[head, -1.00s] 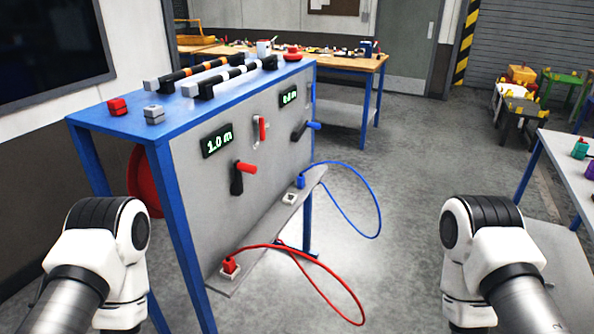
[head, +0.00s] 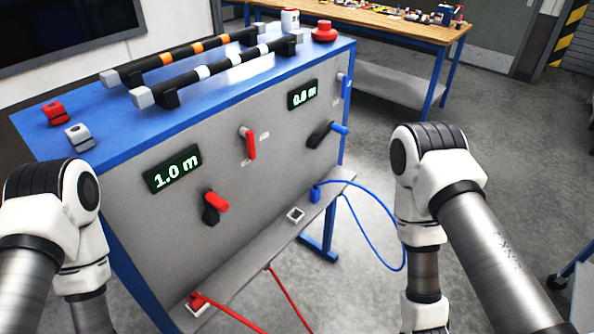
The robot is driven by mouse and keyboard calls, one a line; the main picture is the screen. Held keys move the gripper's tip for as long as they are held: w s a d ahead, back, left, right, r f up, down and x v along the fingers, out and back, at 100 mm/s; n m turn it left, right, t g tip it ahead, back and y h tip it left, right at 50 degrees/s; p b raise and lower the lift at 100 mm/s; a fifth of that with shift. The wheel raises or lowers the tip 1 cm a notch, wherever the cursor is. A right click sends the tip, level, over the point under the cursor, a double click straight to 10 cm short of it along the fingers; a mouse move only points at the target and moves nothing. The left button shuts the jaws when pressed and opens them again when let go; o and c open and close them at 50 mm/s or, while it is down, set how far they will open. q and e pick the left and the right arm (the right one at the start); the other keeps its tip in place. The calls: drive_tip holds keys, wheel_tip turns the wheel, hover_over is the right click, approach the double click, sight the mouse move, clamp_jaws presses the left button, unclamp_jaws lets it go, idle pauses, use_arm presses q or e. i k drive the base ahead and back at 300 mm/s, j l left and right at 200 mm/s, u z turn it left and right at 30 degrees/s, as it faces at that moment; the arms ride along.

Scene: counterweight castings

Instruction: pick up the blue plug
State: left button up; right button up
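The blue plug (head: 315,193) stands on the narrow grey ledge (head: 262,246) at the foot of the panel, toward its right end. A blue cable (head: 372,243) loops from it to the right and down. An empty-looking white socket (head: 295,215) is just left of it. My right arm is in view to the right of the plug and its cable, apart from the plug. My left arm is at the left edge. Both arms run out of the bottom of the picture, so neither gripper shows.
A red plug (head: 197,302) with a red cable sits at the ledge's near left end. The panel (head: 240,192) carries a red-handled lever (head: 215,202), a blue-handled lever (head: 338,129) and a red switch (head: 250,146). Floor right of the ledge is open. A wooden workbench (head: 375,27) stands behind.

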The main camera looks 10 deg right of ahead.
sight(314, 192)
drive_tip(key=i+l+u, duration=0.35)
drive_tip(key=l, duration=0.45)
drive_tip(key=i+l+u, duration=0.3)
drive_tip(key=l, duration=0.5)
drive_tip(key=i+l+u, duration=0.1)
drive_tip(key=l+u, duration=0.25)
drive_tip(key=l, duration=0.55)
drive_tip(key=l+u, duration=0.35)
drive_tip(key=l, duration=0.6)
drive_tip(key=l+u, duration=0.35)
drive_tip(key=l, duration=0.6)
drive_tip(key=k+l+u, duration=0.3)
drive_tip(key=l, duration=0.6)
drive_tip(key=i, duration=0.1)
